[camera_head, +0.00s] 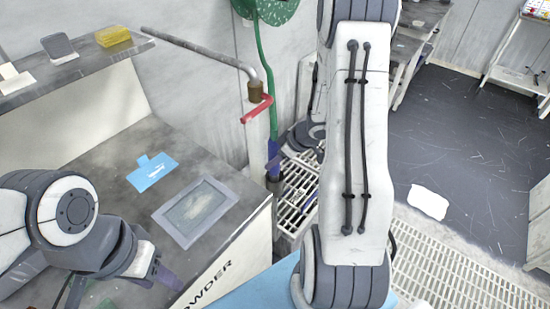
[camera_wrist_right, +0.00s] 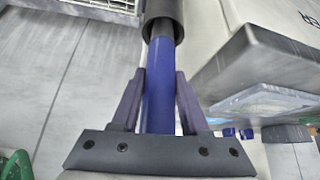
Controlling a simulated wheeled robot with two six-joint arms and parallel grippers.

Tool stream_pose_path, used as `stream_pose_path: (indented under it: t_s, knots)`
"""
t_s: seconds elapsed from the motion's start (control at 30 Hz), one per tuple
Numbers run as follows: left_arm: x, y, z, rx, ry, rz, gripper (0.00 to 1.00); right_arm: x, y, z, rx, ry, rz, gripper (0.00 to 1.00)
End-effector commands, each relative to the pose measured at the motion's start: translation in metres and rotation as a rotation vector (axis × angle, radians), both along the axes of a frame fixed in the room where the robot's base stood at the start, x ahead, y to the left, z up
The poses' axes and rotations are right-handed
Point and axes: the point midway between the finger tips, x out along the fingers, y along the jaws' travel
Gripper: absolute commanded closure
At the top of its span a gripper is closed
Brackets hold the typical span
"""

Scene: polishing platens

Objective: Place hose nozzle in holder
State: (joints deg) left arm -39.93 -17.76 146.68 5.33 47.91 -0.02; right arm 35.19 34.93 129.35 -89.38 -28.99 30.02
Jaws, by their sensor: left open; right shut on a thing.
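The blue hose nozzle (camera_head: 273,152) hangs upright at the end of the green hose (camera_head: 265,70) in the head view. Its lower end meets a dark round holder (camera_head: 274,179). In the right wrist view the blue nozzle (camera_wrist_right: 160,85) runs between the fingers of my right gripper (camera_wrist_right: 158,100), which is shut on it. The nozzle's far end goes into the mouth of the dark tube-shaped holder (camera_wrist_right: 163,18); how deep it sits is hidden. My left gripper (camera_head: 165,278) is open and empty at the lower left, by the worktop.
A worktop (camera_head: 110,170) with a framed panel (camera_head: 195,210) and blue card (camera_head: 152,171) lies left of the holder. A pipe with a red handle (camera_head: 257,109) juts out above the nozzle. A white grate (camera_head: 297,195) stands beside the holder. My right arm blocks the middle.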

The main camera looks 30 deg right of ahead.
Motion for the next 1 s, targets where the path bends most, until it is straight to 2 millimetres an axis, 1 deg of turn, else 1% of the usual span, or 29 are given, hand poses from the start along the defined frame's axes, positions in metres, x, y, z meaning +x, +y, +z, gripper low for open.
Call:
stream_pose_path:
  t_s: [0.1, 0.13, 0.17, 0.2, 0.47, 0.57, 0.67, 1.0]
  knots:
    - [0.0, 0.0, 0.0, 0.0, 0.0, 0.0, 0.5, 0.0, 0.0, 0.0, 0.0, -0.001, -0.001, 1.0]
    - [0.0, 0.0, 0.0, 0.0, 0.0, 0.0, 0.5, 0.0, 0.0, -0.001, 0.0, 0.0, 0.0, 0.44]
    - [0.0, 0.0, 0.0, 0.0, 0.0, 0.0, 0.5, 0.0, 0.0, -0.001, 0.0, 0.0, 0.0, 0.33]
    - [0.0, 0.0, 0.0, 0.0, 0.0, 0.0, 0.5, 0.0, 0.0, -0.001, 0.0, 0.0, 0.0, 0.26]
    - [0.0, 0.0, 0.0, 0.0, 0.0, 0.0, 0.5, 0.0, 0.0, 0.0, 0.0, 0.0, 0.0, 0.26]
    - [0.0, 0.0, 0.002, 0.0, 0.0, 0.0, 0.5, 0.0, 0.0, 0.004, 0.0, 0.0, 0.001, 0.26]
    - [0.0, 0.0, 0.009, 0.0, 0.0, 0.0, 0.5, 0.0, 0.0, 0.017, -0.002, -0.002, 0.001, 0.26]
    - [0.0, 0.0, 0.042, 0.0, 0.0, 0.0, 0.5, -0.036, -0.021, 0.081, -0.002, -0.002, -0.004, 0.26]
